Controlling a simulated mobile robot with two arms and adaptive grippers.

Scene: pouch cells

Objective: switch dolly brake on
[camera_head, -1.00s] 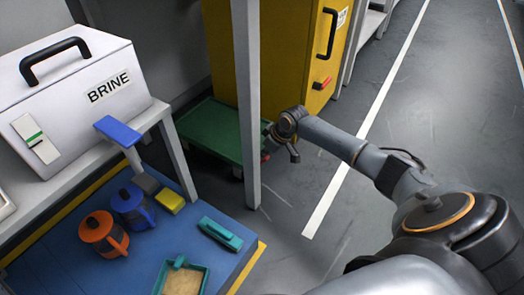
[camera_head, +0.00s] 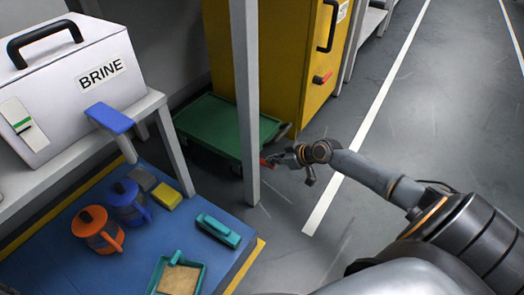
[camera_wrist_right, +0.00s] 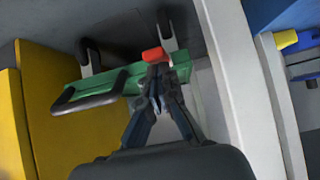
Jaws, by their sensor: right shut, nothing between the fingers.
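The green dolly (camera_head: 212,122) stands on the floor behind a grey post, partly hidden by it. A small red brake lever (camera_head: 264,162) shows at its near right corner. My right gripper (camera_head: 274,159) is just right of the post, with its fingertips at the red lever. In the right wrist view the green dolly (camera_wrist_right: 112,80) lies across the middle, and the red lever (camera_wrist_right: 153,55) sits right at the tips of my shut fingers (camera_wrist_right: 157,72). I cannot tell whether they touch. My left gripper is out of view.
The grey post (camera_head: 245,110) stands close to my right gripper. A yellow cabinet (camera_head: 280,60) with a red-tipped handle is behind. A blue bench (camera_head: 190,215) with mugs and a tray is at lower left. Open floor (camera_head: 420,120) lies to the right.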

